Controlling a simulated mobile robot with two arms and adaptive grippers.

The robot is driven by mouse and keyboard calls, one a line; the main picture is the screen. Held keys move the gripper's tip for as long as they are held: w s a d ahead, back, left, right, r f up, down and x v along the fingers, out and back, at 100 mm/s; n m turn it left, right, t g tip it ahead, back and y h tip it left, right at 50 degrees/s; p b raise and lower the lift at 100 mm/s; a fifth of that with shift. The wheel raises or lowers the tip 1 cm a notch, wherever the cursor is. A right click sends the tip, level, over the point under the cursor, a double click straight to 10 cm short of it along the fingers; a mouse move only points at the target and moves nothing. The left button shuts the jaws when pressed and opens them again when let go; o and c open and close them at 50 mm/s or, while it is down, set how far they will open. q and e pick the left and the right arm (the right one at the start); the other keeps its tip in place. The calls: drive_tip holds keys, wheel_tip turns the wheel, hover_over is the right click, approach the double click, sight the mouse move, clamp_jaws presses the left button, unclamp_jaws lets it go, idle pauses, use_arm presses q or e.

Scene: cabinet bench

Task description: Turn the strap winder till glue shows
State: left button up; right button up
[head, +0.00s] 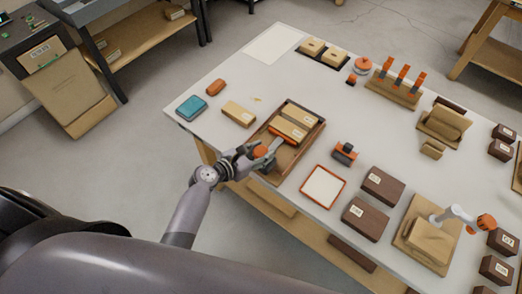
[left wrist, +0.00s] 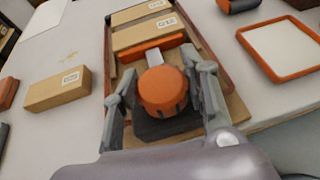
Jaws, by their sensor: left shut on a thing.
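The strap winder is an orange round knob (left wrist: 164,90) on a dark base (left wrist: 166,126), at the near end of a brown wooden frame (head: 318,129). My left gripper (head: 260,152) is shut on the knob, with one finger on each side of it in the left wrist view (left wrist: 162,92). Beyond the knob lie an orange bar (left wrist: 152,50) and two tan labelled blocks (left wrist: 145,32) side by side inside the frame. The joint between the blocks is too small to show whether glue is there. My right gripper is not in view.
A loose tan block (head: 238,113), a teal box (head: 191,107) and an orange piece (head: 216,87) lie left of the frame. An orange-rimmed tray (head: 308,198) and a small black-and-orange item (head: 345,153) stand to its right. Dark boxes (head: 366,218) lie further right.

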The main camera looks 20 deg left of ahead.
use_arm(q)
drive_tip(key=m+g+h+b, duration=0.1)
drive_tip(key=m+g+h, duration=0.1)
drive_tip(key=m+g+h+b, duration=0.1)
drive_tip(key=m+g+h, duration=0.1)
drive_tip(key=m, duration=0.1)
drive_tip(key=shift+w+a+f+m+h+b, duration=0.1)
drive_tip(key=shift+w+m+h+b, duration=0.05)
drive_tip(key=shift+m+h+b, duration=0.2)
drive_tip(key=m+g+h+b, duration=0.2)
drive_tip(key=m+g, duration=0.1)
drive_tip(key=shift+m+g, duration=0.25)
drive_tip(key=shift+g, duration=0.15)
drive_tip(key=shift+m+g+h+b, duration=0.25)
drive_tip(key=shift+m+g+b, duration=0.65)
drive_tip(key=shift+g, duration=0.3)
drive_tip(key=m+g+b, duration=0.4)
drive_tip(key=g, duration=0.1)
drive_tip(key=shift+m+g+y+b, duration=0.8)
drive_tip(key=shift+m+g+b, duration=0.7)
drive_tip(key=shift+m+b, duration=0.1)
drive_tip(key=o, duration=1.2)
drive_tip(key=shift+c, duration=0.2)
